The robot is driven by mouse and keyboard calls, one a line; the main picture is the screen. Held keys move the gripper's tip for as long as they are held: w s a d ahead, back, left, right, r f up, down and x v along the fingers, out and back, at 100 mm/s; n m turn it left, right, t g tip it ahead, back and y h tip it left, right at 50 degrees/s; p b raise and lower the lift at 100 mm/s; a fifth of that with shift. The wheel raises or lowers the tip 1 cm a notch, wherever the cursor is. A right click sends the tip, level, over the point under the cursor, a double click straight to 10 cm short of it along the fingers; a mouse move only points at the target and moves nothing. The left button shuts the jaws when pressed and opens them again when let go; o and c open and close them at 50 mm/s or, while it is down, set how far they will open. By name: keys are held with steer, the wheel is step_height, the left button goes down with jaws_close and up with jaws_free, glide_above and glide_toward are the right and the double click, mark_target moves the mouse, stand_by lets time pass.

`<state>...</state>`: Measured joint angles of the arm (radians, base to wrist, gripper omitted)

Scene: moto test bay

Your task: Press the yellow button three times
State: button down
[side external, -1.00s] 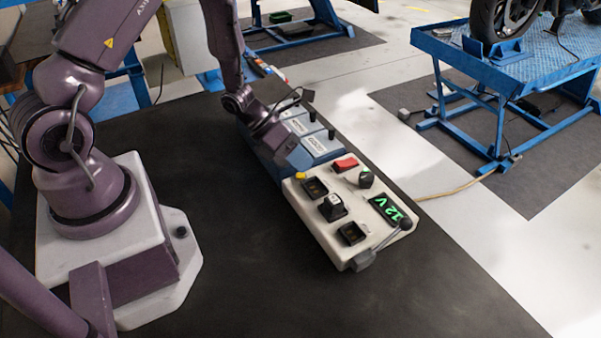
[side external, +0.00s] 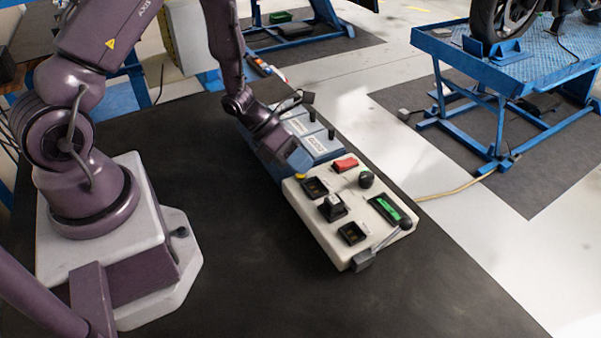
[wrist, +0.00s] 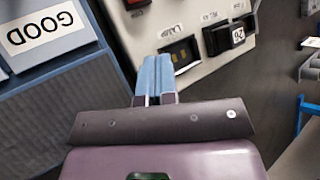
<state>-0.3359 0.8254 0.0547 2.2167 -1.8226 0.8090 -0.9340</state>
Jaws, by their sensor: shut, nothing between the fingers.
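The yellow button (side external: 301,177) is a small yellow spot at the back left corner of the cream control panel (side external: 330,237). My gripper (side external: 299,162) is shut, its fingertips just above and behind the button in the side view. Whether they touch it I cannot tell. In the wrist view my gripper's light blue fingers (wrist: 156,72) are together over the panel's edge, with nothing held. The button does not show in the wrist view, likely hidden by the fingers.
The dark tabletop in front is clear.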

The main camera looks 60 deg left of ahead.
steer(key=shift+r, duration=0.7)
steer(key=shift+r, duration=2.5)
